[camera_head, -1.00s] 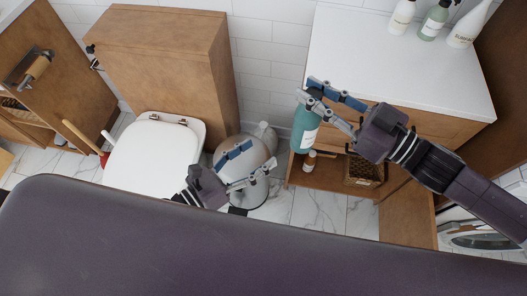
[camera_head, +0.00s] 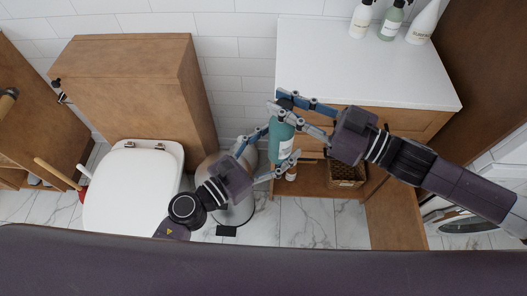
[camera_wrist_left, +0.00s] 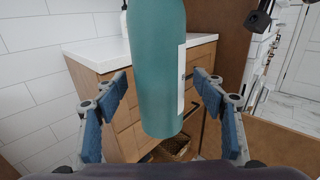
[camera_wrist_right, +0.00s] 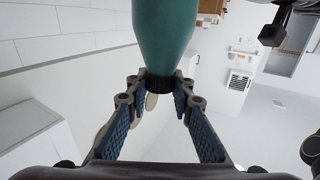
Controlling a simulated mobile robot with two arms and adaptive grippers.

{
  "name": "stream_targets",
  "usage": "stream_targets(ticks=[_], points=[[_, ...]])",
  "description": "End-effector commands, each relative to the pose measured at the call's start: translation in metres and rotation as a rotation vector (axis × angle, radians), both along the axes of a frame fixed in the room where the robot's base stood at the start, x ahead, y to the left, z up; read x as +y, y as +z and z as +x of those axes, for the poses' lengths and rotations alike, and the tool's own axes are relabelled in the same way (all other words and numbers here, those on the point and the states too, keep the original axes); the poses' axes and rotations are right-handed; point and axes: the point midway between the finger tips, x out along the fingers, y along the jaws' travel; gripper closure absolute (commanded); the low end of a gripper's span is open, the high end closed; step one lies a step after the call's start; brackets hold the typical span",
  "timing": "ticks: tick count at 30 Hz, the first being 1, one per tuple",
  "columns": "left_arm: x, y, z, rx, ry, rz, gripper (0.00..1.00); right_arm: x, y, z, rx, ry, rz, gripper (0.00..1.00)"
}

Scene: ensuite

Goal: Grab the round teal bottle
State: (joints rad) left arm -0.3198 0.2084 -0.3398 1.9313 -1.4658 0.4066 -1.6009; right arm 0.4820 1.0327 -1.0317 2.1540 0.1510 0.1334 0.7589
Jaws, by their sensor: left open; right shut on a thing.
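The round teal bottle (camera_head: 281,141) with a white label hangs in front of the cabinet, neck up. My right gripper (camera_head: 281,103) is shut on its dark cap and neck, which also show between the fingers in the right wrist view (camera_wrist_right: 165,45). My left gripper (camera_head: 262,155) is open, with its fingers spread at the lower part of the bottle. In the left wrist view the bottle body (camera_wrist_left: 157,70) stands between and beyond the open fingers; I cannot tell whether they touch it.
The white-topped cabinet (camera_head: 360,65) carries several bottles (camera_head: 390,20) at the back. A white toilet (camera_head: 130,195) and a round bin (camera_head: 215,175) stand left.

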Motion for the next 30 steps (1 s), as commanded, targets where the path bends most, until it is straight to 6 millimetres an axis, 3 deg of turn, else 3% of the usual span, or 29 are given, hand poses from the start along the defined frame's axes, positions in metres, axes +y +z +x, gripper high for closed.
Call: stream_targets(ticks=[13, 30], points=[[-0.0086, 0.0001, 0.0081, 0.001, -0.001, 0.001, 0.36, 0.0005, 0.0021, -0.0003, -0.004, 0.002, 0.003, 1.0], [-0.0083, 0.0, 0.0079, 0.001, 0.0, 0.001, 0.98, 0.0004, 0.002, -0.0002, -0.004, 0.002, 0.003, 1.0]])
